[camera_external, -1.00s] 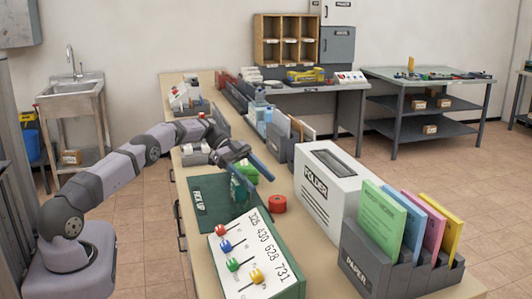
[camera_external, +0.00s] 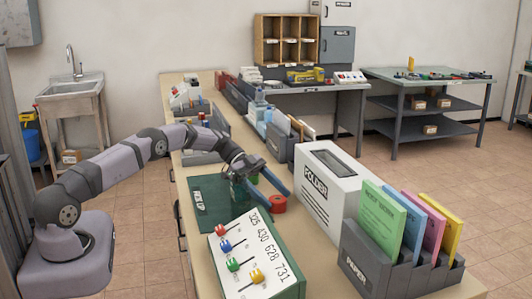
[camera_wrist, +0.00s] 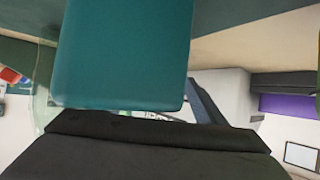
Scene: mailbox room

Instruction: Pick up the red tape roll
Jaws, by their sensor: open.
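The red tape roll (camera_external: 279,205) lies on the workbench, right of the dark green "PICK UP" mat, in the external view. My gripper (camera_external: 266,194) is open above the bench, just up and left of the roll. One blue-grey finger reaches down to the roll's upper edge in the picture; whether it touches cannot be told. The other finger is hard to make out beside a green object (camera_external: 238,191). In the wrist view a large teal block (camera_wrist: 125,55) fills the middle, with one blue-grey finger beside it. The red roll cannot be made out there.
The white "FOLDER" box (camera_external: 328,190) stands close right of the roll. A sloped panel with coloured knobs (camera_external: 245,255) is in front. A grey paper rack (camera_external: 380,265) stands at the front right. Trays and bins line the bench behind.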

